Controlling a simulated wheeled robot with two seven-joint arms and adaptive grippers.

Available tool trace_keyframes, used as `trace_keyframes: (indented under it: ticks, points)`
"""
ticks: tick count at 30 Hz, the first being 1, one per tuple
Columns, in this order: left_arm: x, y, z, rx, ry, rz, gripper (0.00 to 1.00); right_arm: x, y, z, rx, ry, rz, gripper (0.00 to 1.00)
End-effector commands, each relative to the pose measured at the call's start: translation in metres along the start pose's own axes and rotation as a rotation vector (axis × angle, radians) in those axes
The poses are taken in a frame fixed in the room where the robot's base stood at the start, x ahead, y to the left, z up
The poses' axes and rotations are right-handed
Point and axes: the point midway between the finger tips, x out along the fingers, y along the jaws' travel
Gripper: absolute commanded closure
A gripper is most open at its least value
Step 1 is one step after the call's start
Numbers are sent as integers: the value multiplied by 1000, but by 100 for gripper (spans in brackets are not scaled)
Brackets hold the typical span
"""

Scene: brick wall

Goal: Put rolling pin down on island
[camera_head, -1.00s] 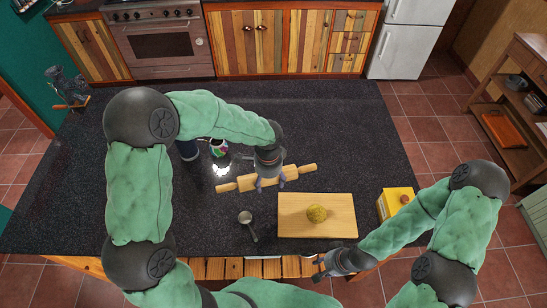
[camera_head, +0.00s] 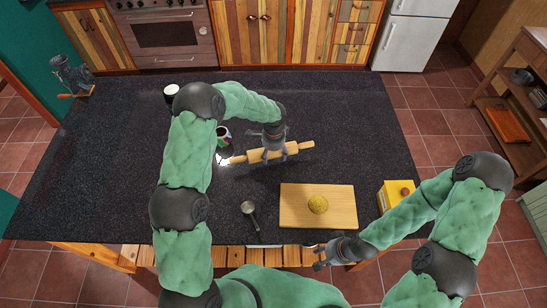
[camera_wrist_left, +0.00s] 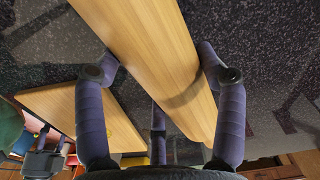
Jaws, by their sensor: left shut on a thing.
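The wooden rolling pin (camera_head: 288,150) is over the dark island (camera_head: 330,110), behind the cutting board. My left gripper (camera_head: 270,152) is shut on its middle from above; in the left wrist view the rolling pin (camera_wrist_left: 165,55) lies between the fingers (camera_wrist_left: 160,90). Whether the pin touches the countertop or hangs just above it, I cannot tell. My right gripper (camera_head: 318,257) is at the island's front edge, in front of the cutting board; its fingers are too small to judge.
A small patterned cup (camera_head: 223,135) is near the pin's left end. The island's back right is clear.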

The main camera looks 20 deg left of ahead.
Motion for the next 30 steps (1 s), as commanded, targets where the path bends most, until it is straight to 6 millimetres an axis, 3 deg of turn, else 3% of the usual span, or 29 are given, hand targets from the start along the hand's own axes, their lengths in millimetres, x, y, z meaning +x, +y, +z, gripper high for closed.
trace_keyframes:
  ticks: [5, 12, 25, 26, 27, 28, 30]
  points:
    - [8, -8, -2, -2, 1, -2, 62, -1, 0, 0, 0, 0, 0, 64]
    - [35, -7, -2, 0, 0, -1, 62, -6, -2, 0, 0, 0, 0, 64]
    - [42, -7, -2, -1, 1, -2, 62, -2, -1, 0, 0, 0, 0, 64]
    - [42, -6, -2, 0, 0, 0, 24, -2, -1, 0, 0, 0, 0, 64]
    - [41, -6, -2, 0, 0, 0, 12, -3, -1, 0, 0, 0, 0, 64]
    - [41, -6, -2, 0, 0, 0, 6, -3, -1, 0, 0, 0, 0, 64]
    - [41, -6, -2, 0, 0, 0, 6, -3, -1, 0, 0, 0, 0, 64]
